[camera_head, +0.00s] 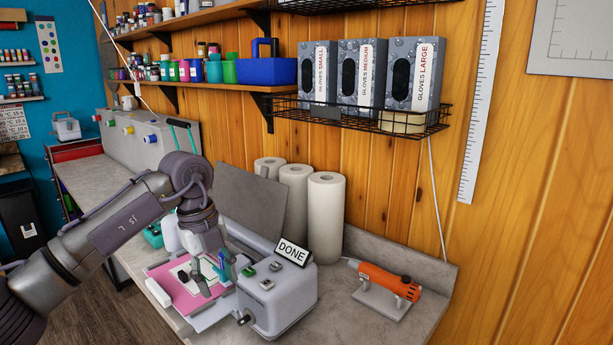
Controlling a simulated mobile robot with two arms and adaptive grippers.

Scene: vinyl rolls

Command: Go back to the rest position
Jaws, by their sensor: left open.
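My left arm comes in from the left, and its gripper (213,279) points down over the pink sheet (172,290) on the bench. The gripper is open, with its fingers above or close to a white piece (183,272) on the pink sheet; I cannot tell whether they touch it. A grey machine (285,300) with a "DONE" sign (292,252) stands just right of the gripper. My right gripper is not in view.
Several white paper rolls (326,218) stand behind the machine. An orange tool (388,281) rests on a stand at the right of the bench (420,275). A wire shelf (378,116) with glove boxes (413,75) hangs above. Bottles line the shelf at left.

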